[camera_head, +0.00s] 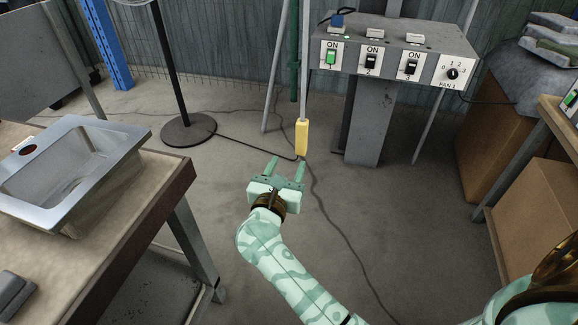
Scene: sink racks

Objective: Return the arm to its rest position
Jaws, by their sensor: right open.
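My right gripper (286,167) is at the middle of the view, at the end of my pale green patterned arm, which comes in from the lower right. Its two green fingers are apart and point away from me. Nothing is between them. The gripper shows against the grey floor, clear of the table and of the switch panel. My left gripper is not in view.
A metal sink (72,172) sits on a table (130,215) at left. A switch panel (392,58) on a grey post stands at the back. A yellow block (301,137) on a pole, a round stand base (188,130) and cardboard boxes (540,215) surround open floor.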

